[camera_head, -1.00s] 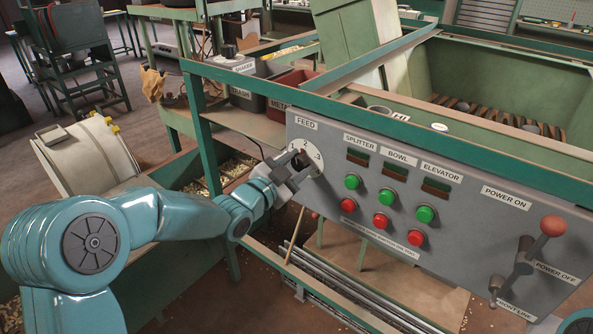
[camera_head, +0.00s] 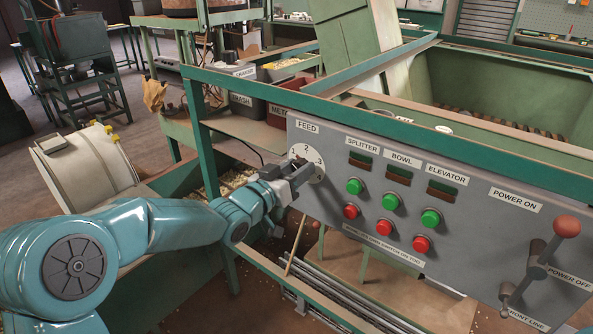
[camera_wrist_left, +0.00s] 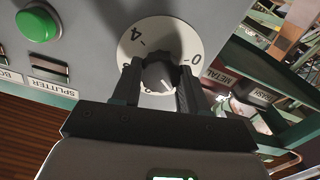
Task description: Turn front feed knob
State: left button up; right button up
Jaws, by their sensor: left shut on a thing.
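The feed knob is a dark round knob (camera_wrist_left: 158,74) on a white numbered dial (camera_wrist_left: 188,40) in the left wrist view. The dial (camera_head: 315,160) also shows in the head view, under the FEED label on the grey control panel (camera_head: 335,210). My left gripper (camera_head: 298,172) is at the dial and hides most of the knob in the head view. In the left wrist view the left gripper's two dark fingers (camera_wrist_left: 157,84) stand on either side of the knob and are shut on it. My right gripper is not in view.
Green buttons (camera_head: 390,202) and red buttons (camera_head: 384,227) sit right of the dial. A red-ball lever (camera_head: 566,227) stands at the panel's right. A green frame rail (camera_head: 330,112) runs above the panel. Grey bars (camera_head: 345,298) lie below.

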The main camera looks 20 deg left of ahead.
pick_arm(q)
jog(key=shift+n, duration=0.3)
dwell(0.4)
jog(key=o, duration=1.1)
jog(key=shift+c, duration=0.2)
jog(key=shift+s+a, duration=0.1)
jog(key=b+v, duration=0.1)
jog(key=v, duration=1.5)
